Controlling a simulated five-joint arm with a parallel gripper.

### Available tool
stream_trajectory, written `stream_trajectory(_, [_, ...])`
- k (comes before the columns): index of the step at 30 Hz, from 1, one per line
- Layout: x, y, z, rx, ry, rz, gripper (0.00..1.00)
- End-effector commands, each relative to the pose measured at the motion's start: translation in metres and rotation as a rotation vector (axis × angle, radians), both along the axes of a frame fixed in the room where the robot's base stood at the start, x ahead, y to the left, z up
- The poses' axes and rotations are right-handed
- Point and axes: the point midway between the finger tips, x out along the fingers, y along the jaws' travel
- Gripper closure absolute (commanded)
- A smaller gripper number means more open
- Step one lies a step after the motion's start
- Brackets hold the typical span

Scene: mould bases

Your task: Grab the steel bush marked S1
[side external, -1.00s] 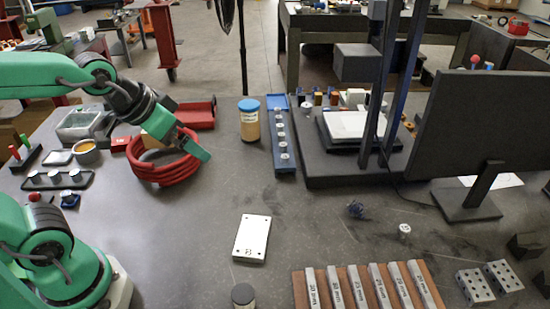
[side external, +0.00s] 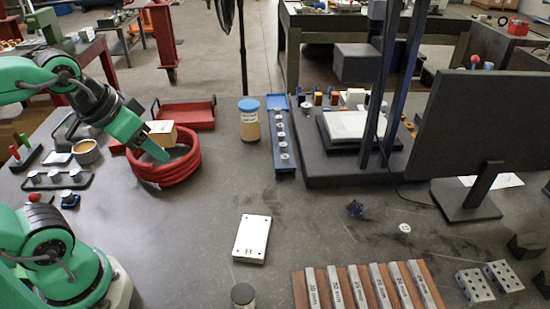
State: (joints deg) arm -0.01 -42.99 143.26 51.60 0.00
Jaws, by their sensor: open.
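Several small steel bushes stand in the blue rail (side external: 283,172) at the back middle; one is a bush (side external: 284,157) near its front end. More bushes sit on a dark tray (side external: 57,182) at the left, including a bush (side external: 54,176). A lone bush or disc (side external: 404,228) lies on the table at the right. Their marks are too small to read, so I cannot tell which is S1. My gripper (side external: 158,150) is over the red coil at the left, open, with no bush seen in it. Its jaw gap is hard to see.
The red coil (side external: 165,174) lies below my gripper, with a red tray (side external: 188,115) behind it. A blue-lidded jar (side external: 249,121) stands left of the blue rail. A white plate (side external: 252,239) lies mid-table. The table between the coil and plate is clear.

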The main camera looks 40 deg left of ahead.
Motion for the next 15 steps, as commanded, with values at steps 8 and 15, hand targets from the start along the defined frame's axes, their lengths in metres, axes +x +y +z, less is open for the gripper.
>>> stream_trajectory(8, [0.011, -0.004, 0.006, -0.005, 0.004, -0.008, 0.47])
stream_trajectory(15, [0.048, -0.019, 0.021, -0.019, 0.014, -0.034, 0.47])
